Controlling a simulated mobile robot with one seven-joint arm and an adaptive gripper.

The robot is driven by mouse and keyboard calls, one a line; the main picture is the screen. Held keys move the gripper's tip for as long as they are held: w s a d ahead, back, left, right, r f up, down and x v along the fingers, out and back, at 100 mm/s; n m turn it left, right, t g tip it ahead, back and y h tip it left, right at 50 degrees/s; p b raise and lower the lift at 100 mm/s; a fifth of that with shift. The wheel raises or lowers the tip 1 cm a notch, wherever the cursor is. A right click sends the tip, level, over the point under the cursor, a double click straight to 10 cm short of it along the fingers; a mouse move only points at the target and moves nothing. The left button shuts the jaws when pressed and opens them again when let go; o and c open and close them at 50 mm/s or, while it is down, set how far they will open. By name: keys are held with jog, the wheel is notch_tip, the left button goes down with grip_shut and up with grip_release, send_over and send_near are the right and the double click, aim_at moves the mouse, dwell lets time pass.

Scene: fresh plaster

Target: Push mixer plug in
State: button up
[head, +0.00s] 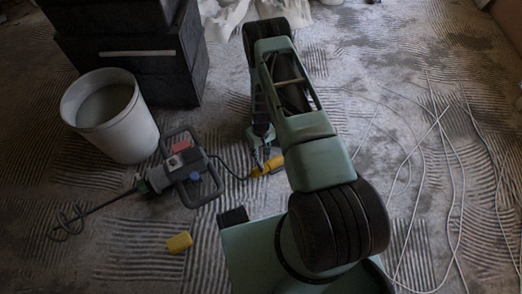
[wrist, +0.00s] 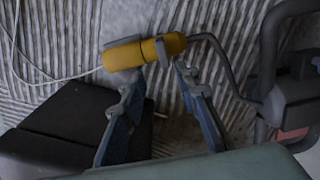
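The mixer (head: 188,168), dark with a grey rod and spiral whisk, lies on the floor left of my gripper. Its dark cable runs to a yellow plug (wrist: 174,43), which lies end to end with a longer yellow connector (wrist: 122,56) that has a pale cable at its far end. The two look touching or almost so; whether the plug is fully seated I cannot tell. My gripper (wrist: 155,84) has its fingers apart, with tips close to the yellow pieces. Contact is unclear. In the head view, yellow (head: 268,166) shows beside my gripper, partly behind the arm.
A white bucket (head: 112,116) stands behind the mixer, near stacked black cases (head: 133,55). A small yellow block (head: 179,242) lies in front. Pale cables (head: 440,170) trail over the ridged floor at right, which is otherwise clear.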

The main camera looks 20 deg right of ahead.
jog(key=shift+r, duration=0.8)
